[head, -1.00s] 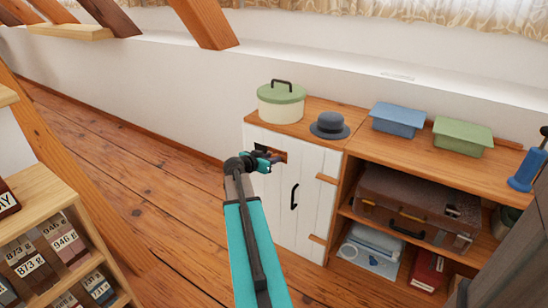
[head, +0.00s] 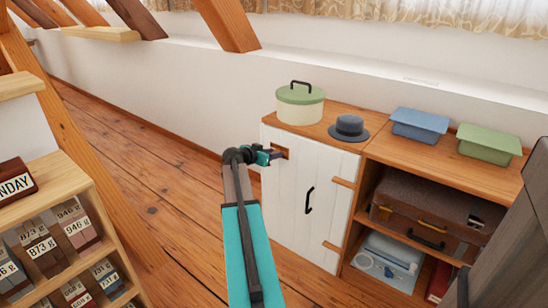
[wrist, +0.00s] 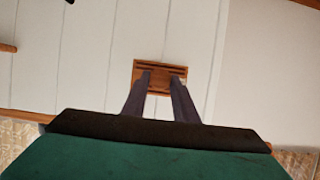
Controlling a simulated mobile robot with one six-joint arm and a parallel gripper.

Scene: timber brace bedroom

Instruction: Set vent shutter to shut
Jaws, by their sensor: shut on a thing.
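The vent (head: 283,153) is a small brown wooden fitting near the top left of the white cabinet door (head: 325,185). My gripper (head: 273,155) is at the vent, and its teal end hides part of it in the head view. In the wrist view the vent shutter (wrist: 161,78) is a brown wooden piece with dark slots. My two dark fingers (wrist: 162,79) reach onto it, one at each side, and are shut on a part of it. The part gripped is too small to make out. I cannot tell how far the shutter covers the opening.
A black door handle (head: 309,200) is right of the vent. A green-lidded pot (head: 300,108) and a grey hat (head: 349,129) stand on the cabinet top. A block shelf (head: 95,200) stands at the left. The floor between is clear.

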